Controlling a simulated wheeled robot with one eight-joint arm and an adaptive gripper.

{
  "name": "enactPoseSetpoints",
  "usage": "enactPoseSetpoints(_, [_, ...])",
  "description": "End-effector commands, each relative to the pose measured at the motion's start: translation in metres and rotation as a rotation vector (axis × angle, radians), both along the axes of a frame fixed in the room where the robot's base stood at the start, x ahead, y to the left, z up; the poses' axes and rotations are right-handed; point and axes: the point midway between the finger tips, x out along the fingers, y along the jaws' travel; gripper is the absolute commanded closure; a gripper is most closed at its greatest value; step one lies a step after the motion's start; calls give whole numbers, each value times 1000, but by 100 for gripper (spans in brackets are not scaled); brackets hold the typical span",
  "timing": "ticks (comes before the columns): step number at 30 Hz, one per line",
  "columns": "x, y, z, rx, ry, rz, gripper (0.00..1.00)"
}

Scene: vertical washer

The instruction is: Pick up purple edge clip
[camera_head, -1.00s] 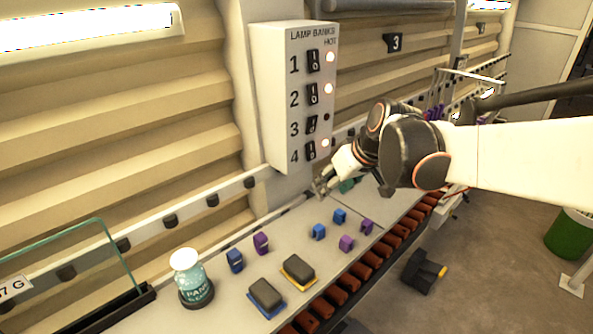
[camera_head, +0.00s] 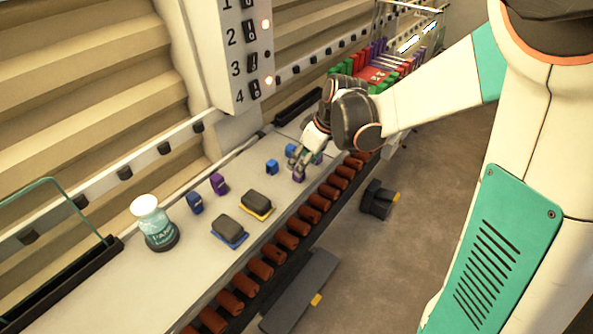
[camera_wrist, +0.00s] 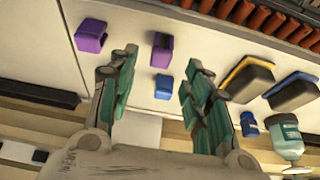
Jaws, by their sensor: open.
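A small purple edge clip (camera_head: 298,175) stands on the pale bench top, right beneath the fingertips of my gripper (camera_head: 302,158). In the wrist view this purple clip (camera_wrist: 161,48) lies ahead, between the spread fingers of my open, empty gripper (camera_wrist: 160,64). A second purple clip (camera_wrist: 90,36) sits outside the left finger in that view. A third purple clip (camera_head: 218,183) stands farther left on the bench, beside a blue clip (camera_head: 195,202). Another blue clip (camera_head: 272,167) is close to my gripper; in the wrist view this blue clip (camera_wrist: 163,87) also shows between the fingers.
Two dark blocks, one on a yellow base (camera_head: 257,204) and one on a blue base (camera_head: 229,230), lie toward the bench's front edge. A labelled jar (camera_head: 153,222) stands at left. Brown rollers (camera_head: 272,253) line the front edge. The lamp box (camera_head: 240,55) hangs behind.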

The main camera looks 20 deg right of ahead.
Motion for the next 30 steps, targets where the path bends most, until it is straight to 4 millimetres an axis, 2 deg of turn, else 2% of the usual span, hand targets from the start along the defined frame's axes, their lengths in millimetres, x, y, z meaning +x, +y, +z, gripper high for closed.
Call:
enactPoseSetpoints(12, [13, 9, -44, 0, 0, 0, 55])
enactPoseSetpoints(22, [15, 10, -49, 0, 0, -1, 55])
enactPoseSetpoints(28, [15, 10, -49, 0, 0, -1, 87])
enactPoseSetpoints(30, [15, 10, -49, 0, 0, -1, 88])
